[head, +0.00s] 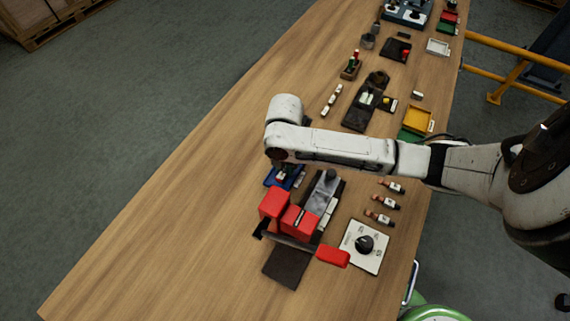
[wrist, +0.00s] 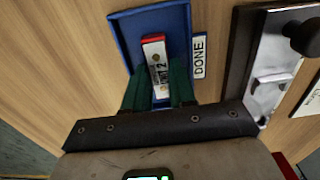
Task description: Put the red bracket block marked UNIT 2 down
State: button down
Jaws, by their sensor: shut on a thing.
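My gripper (wrist: 160,80) is shut on the red bracket block (wrist: 154,52), with a green finger on either side. The block shows a red end and a pale label reading 2. It lies within the outline of the blue tray (wrist: 122,38), in line with its long sides. I cannot tell whether it touches the tray floor. A DONE plate (wrist: 199,56) is at the tray's right side. In the head view the blue tray (head: 296,181) shows just below my arm's wrist, which mostly hides the gripper and block.
A grey metal fixture (head: 322,192) on a dark base stands right of the tray. Red blocks (head: 273,203) and a red handle (head: 332,257) sit nearer. The table's left is clear.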

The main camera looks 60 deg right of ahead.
jog(key=c, duration=1.2)
grip_release()
notch_tip(320, 180, up, 12)
jog(key=shift+s, duration=0.1)
